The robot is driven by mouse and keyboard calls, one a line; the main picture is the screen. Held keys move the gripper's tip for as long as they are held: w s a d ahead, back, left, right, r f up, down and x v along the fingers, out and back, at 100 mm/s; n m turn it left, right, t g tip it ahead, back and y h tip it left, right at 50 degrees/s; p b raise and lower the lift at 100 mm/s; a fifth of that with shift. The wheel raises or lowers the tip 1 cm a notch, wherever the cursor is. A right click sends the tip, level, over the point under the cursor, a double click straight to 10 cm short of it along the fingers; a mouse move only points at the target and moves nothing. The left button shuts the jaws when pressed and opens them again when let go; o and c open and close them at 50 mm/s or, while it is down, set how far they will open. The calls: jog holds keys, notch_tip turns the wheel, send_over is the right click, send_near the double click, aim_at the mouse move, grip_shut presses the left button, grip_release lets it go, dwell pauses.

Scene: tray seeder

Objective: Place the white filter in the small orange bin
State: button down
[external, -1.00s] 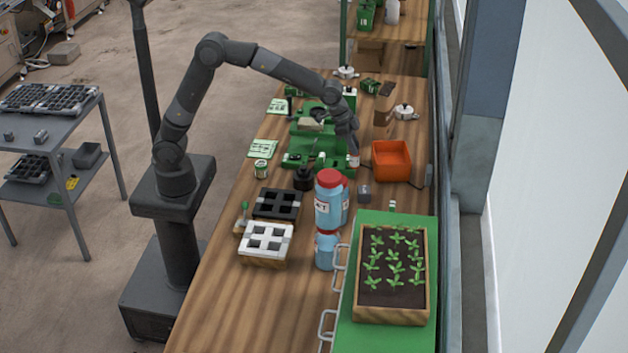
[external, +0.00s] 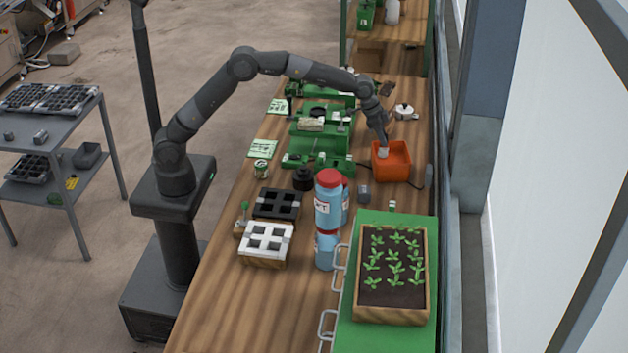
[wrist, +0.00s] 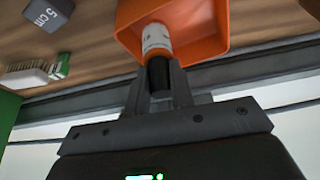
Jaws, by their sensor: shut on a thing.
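The small orange bin (external: 392,164) stands on the wooden bench near its right edge, and fills the top of the wrist view (wrist: 206,22). The white filter (external: 383,153) is a small white cylinder, seen in the wrist view (wrist: 156,38) with a dark lower part between the fingers. My gripper (external: 384,142) is shut on the filter and points down over the bin. In the wrist view my gripper (wrist: 158,80) holds the filter in front of the bin's opening. I cannot tell whether the filter touches the bin floor.
A grey block (external: 364,192) and blue bottles with red caps (external: 329,205) stand in front of the bin. A green machine (external: 318,150) is to its left. A planted wooden tray (external: 391,312) is at the front right.

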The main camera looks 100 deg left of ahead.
aim_at(382, 148)
jog(key=shift+f, duration=2.4)
jog(key=shift+f, duration=0.1)
jog(key=c, duration=1.3)
grip_release()
jog(key=shift+o, duration=0.2)
jog(key=v, duration=1.2)
